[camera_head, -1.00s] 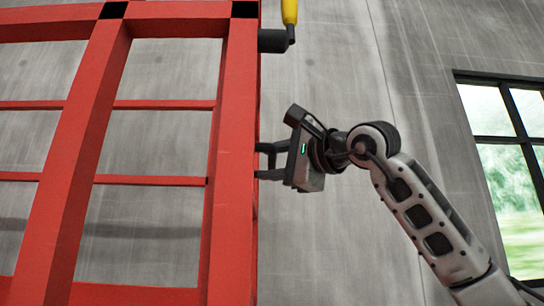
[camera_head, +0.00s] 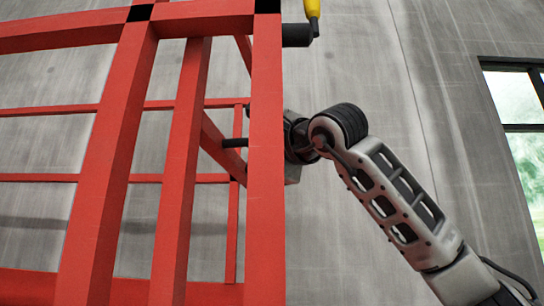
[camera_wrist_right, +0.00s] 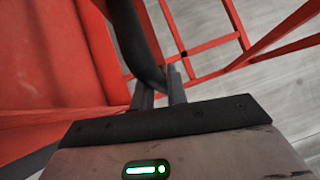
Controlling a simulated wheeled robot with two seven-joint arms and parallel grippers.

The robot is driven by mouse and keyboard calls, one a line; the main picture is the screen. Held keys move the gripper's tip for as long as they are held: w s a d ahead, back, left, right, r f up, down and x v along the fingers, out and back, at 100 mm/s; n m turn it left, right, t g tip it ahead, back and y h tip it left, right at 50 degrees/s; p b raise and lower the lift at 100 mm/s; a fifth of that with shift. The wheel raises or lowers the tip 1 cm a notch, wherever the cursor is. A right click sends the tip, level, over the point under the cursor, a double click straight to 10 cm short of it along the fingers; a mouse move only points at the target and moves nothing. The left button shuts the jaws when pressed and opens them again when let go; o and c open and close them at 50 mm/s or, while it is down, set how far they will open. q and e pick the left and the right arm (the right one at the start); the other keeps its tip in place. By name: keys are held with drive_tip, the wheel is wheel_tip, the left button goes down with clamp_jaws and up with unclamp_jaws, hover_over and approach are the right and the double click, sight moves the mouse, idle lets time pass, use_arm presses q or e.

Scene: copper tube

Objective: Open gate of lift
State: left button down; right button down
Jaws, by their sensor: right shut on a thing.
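The red lift frame (camera_head: 105,150) fills the left of the head view. A separate red upright (camera_head: 180,170), apparently part of the gate, stands apart from the thick red post (camera_head: 266,150), with a gap between them. My right gripper is largely hidden behind that post; a dark finger-like piece (camera_head: 235,142) shows to its left. In the right wrist view my right gripper (camera_wrist_right: 160,88) is shut on a dark bar (camera_wrist_right: 138,35), apparently the gate handle, beside a red panel (camera_wrist_right: 45,60). My left gripper is not in view.
A dark cylinder (camera_head: 297,35) with a yellow part (camera_head: 313,10) sticks out right of the post top. A grey wall (camera_head: 350,70) stands behind, with a window (camera_head: 520,130) at far right. Red bars are close around my right wrist.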

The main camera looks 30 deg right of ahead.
drive_tip(key=shift+w+a+f, duration=0.1)
drive_tip(key=shift+w+a, duration=0.15)
drive_tip(key=c, duration=1.4)
unclamp_jaws()
drive_tip(key=shift+s, duration=0.1)
